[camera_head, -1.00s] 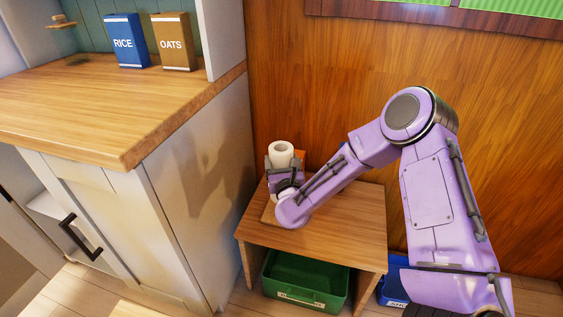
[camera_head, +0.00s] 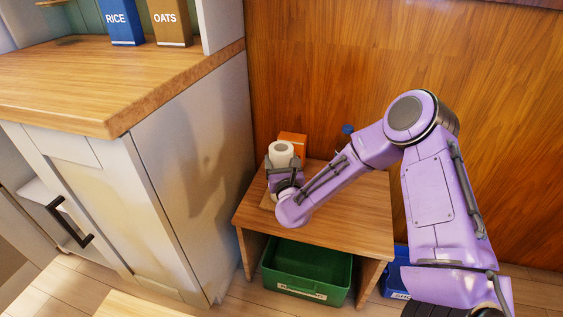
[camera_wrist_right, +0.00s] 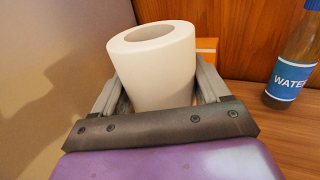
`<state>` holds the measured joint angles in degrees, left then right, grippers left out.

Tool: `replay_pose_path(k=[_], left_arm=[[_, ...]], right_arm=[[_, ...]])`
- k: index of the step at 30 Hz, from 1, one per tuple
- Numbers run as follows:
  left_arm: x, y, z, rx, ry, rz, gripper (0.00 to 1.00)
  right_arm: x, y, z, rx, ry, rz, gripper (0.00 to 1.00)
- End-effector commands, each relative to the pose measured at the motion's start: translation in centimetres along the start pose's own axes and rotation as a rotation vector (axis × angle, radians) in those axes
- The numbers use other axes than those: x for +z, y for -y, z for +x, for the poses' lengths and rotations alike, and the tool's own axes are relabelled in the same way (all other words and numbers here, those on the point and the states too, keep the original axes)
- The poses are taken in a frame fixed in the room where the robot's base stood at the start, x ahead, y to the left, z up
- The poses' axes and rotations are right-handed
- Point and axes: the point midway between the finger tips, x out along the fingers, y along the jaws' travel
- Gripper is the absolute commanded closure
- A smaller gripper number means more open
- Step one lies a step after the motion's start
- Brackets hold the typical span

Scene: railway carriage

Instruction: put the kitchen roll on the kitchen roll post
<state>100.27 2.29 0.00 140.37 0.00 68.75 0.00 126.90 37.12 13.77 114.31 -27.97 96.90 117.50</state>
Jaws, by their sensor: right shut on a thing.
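The white kitchen roll (camera_head: 281,151) stands upright at the back left of the low wooden table. My right gripper (camera_head: 283,168) is shut around it, one finger on each side. In the right wrist view the kitchen roll (camera_wrist_right: 155,62) fills the space between the fingers of my right gripper (camera_wrist_right: 155,90), its hollow core open at the top. The roll's lower end is hidden by the gripper. I cannot make out the kitchen roll post in these frames. My left gripper is not in view.
The low table (camera_head: 345,221) has an orange box (camera_head: 293,145) behind the roll and a water bottle (camera_wrist_right: 293,65) to its right. A green crate (camera_head: 306,272) and a blue crate (camera_head: 397,278) sit below. The counter (camera_head: 100,80) holds rice (camera_head: 120,22) and oats (camera_head: 170,22) boxes.

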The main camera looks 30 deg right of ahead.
Motion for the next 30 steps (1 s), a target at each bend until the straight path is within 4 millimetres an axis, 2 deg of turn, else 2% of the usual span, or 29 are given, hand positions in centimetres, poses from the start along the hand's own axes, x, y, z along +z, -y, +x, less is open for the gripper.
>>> replay_pose_path(k=[21, 22, 24, 30], left_arm=[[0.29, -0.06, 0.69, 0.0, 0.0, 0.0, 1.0], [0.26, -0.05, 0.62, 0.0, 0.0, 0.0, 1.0], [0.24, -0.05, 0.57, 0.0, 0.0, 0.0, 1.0], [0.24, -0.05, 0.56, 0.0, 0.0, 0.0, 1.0]], right_arm=[[-0.73, 0.01, 0.0, 0.0, 0.0, 0.0, 0.74], [-0.64, 0.0, 0.0, 0.0, 0.001, 0.0, 0.19], [-0.6, 0.0, 0.0, 0.0, 0.001, 0.0, 0.0], [-0.64, 0.0, -0.07, 0.0, -0.001, -0.001, 0.0]])
